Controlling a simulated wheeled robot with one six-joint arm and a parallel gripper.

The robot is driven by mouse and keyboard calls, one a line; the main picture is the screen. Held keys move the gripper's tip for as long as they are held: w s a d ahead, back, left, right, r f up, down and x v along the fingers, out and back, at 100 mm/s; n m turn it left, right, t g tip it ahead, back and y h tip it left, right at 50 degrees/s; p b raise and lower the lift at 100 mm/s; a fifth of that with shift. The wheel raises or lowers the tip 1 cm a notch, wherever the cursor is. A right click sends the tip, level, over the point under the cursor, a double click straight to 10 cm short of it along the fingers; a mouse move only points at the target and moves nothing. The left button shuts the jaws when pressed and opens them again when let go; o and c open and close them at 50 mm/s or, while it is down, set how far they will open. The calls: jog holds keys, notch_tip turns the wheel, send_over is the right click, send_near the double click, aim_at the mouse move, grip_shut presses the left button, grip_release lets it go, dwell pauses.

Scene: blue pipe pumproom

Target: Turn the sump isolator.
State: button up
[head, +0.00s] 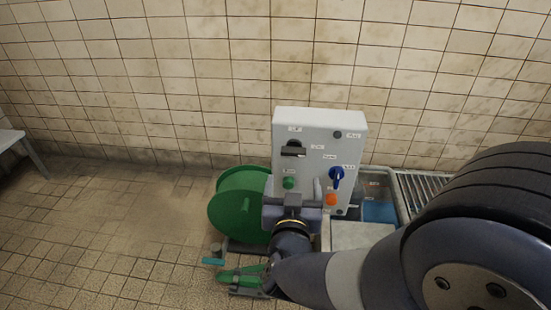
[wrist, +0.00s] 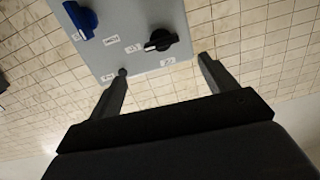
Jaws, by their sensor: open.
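A pale grey control box (head: 318,120) stands upright near the tiled wall and carries two rotary handles. The black handle (head: 293,151) is at its upper left, with its bar roughly level. The blue handle (head: 336,178) is at its right, with its bar roughly upright. The label text is too small to read, so I cannot tell which is the sump isolator. My gripper (head: 293,188) is open and empty in front of the box, below the black handle. In the wrist view, the black handle (wrist: 160,40) lies beyond and between my open fingertips (wrist: 164,63); the blue handle (wrist: 82,20) is left.
A green button (head: 289,183) and an orange button (head: 331,199) sit low on the box. A green hose reel (head: 238,205) stands to its left. A grated trough (head: 415,190) lies to the right. Open tiled floor (head: 110,230) spreads to the left.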

aim_at(293, 154)
jog(key=shift+t+h, duration=0.3)
jog(key=w, duration=0.5)
jog(key=w+b, duration=0.1)
jog(key=w, duration=0.5)
jog(key=shift+w+a+f, duration=0.1)
jog(key=shift+a+f, duration=0.05)
jog(key=shift+a, duration=0.05)
jog(key=c, duration=1)
